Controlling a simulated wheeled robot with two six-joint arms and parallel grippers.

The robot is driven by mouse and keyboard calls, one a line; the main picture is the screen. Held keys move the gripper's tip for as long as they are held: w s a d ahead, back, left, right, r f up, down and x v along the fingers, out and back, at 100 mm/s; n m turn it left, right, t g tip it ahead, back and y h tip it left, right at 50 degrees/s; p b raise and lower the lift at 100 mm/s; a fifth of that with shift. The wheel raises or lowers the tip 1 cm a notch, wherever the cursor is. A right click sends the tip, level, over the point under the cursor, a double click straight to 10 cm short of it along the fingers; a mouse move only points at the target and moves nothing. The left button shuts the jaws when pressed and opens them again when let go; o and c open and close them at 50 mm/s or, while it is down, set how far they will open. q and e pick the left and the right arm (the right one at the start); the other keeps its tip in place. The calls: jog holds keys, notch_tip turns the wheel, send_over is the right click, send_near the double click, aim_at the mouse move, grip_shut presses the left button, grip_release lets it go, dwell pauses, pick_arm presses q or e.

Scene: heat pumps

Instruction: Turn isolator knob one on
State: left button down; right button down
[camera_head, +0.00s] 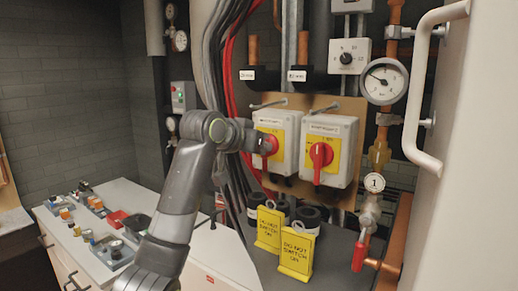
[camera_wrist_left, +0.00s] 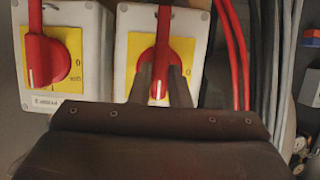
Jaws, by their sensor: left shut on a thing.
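Two grey isolator boxes with yellow plates and red knobs hang side by side. My left gripper (camera_head: 262,144) reaches the left box (camera_head: 289,122) from the left and is shut on its red knob (camera_head: 271,146). In the left wrist view the fingers (camera_wrist_left: 160,88) lie on both sides of this red knob (camera_wrist_left: 162,50), whose handle looks about vertical. The right box's red knob (camera_head: 320,157) stands free with its handle about vertical; it also shows at the left of the left wrist view (camera_wrist_left: 45,60). The box labels are too small to read. My right gripper is not in view.
Yellow warning signs (camera_head: 296,250) stand below the boxes on a grey surface. Red and grey cables (camera_head: 225,80) run beside the left box. A gauge (camera_head: 385,81), a red-handled valve (camera_head: 360,255) and a white handle (camera_head: 418,90) are at right. A bench (camera_head: 100,240) with small parts is at left.

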pick_arm(q)
jog(key=shift+f, duration=0.1)
dwell(0.4)
jog(key=c, duration=1.4)
grip_release()
jog(key=shift+o, duration=0.2)
jog(key=shift+s, duration=0.15)
jog(key=b+v, duration=0.6)
jog(key=v, duration=1.1)
jog(key=shift+a, duration=0.1)
